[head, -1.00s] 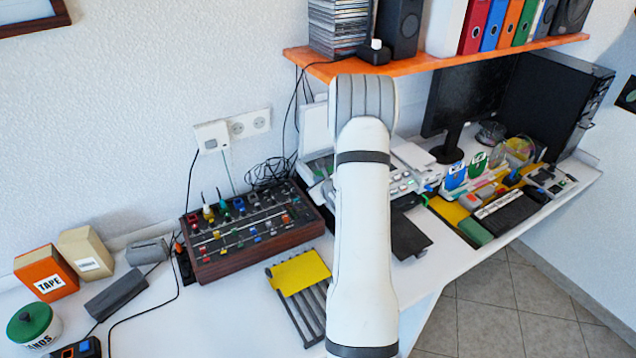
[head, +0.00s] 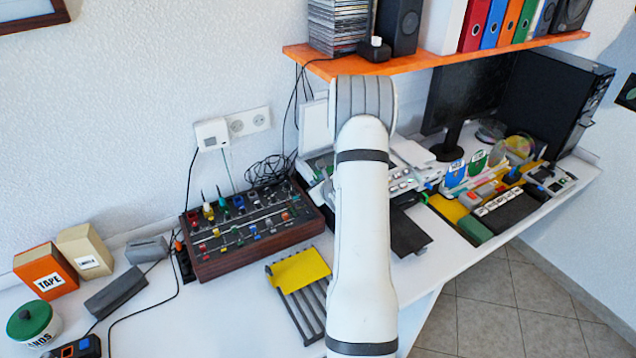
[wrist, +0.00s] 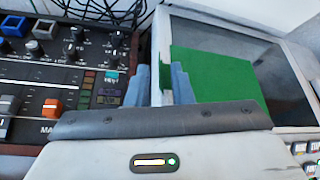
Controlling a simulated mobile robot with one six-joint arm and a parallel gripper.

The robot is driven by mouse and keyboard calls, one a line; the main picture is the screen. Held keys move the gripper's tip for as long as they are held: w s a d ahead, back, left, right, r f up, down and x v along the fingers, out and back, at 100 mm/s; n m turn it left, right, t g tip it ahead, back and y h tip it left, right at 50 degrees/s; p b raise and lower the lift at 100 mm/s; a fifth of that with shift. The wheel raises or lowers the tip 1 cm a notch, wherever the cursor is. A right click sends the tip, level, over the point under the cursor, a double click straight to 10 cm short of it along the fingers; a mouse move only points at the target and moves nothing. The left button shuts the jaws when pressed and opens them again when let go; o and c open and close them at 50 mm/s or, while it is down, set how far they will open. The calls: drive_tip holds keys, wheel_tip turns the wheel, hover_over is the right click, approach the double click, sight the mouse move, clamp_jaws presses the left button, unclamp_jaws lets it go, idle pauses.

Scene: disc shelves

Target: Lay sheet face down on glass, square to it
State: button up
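A green sheet (wrist: 218,82) lies over the dark glass (wrist: 205,32) of the flatbed scanner in the wrist view. Its edges run roughly along the glass frame, and dark glass shows beyond its far and right sides. I cannot tell which face is down. My gripper (wrist: 160,86) is over the scanner's left rim, its two blue-grey fingers apart with the pale rim showing between them. The right finger overlaps the sheet's left edge; contact is unclear.
A mixer (head: 245,235) stands directly left of the scanner. A yellow sheet (head: 298,270) lies on a dark slatted rack (head: 306,312) in front. An orange shelf (head: 440,56) hangs above.

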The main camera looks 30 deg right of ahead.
drive_tip(key=shift+r, duration=0.1)
drive_tip(key=b+v, duration=0.2)
drive_tip(key=v, duration=1)
drive_tip(key=w+a+r+n+y, duration=0.1)
drive_tip(key=a+r+n+y, duration=0.25)
drive_tip(key=a, duration=0.35)
drive_tip(key=w+a+r+n+y, duration=0.1)
drive_tip(key=a+r+n+y, duration=0.3)
drive_tip(key=a, duration=0.4)
drive_tip(key=s+a+r+n+g+y, duration=0.2)
drive_tip(key=s+a+n, duration=0.1)
drive_tip(key=a+n, duration=0.25)
drive_tip(key=s+a+r+n+g+y, duration=0.1)
drive_tip(key=s+a+r+n+g, duration=0.15)
drive_tip(key=s+a+n, duration=0.35)
drive_tip(key=s+a+n+g+h, duration=0.1)
drive_tip(key=s+a+n+g, duration=0.4)
drive_tip(key=s+a+n, duration=0.15)
drive_tip(key=s+d+r+n+h, duration=0.2)
drive_tip(key=s+d+n+h, duration=0.2)
drive_tip(key=s+n+h, duration=0.2)
drive_tip(key=shift+s+d+r+n+h, duration=0.2)
drive_tip(key=shift+s+d+n+h, duration=0.2)
drive_tip(key=shift+s+n, duration=0.85)
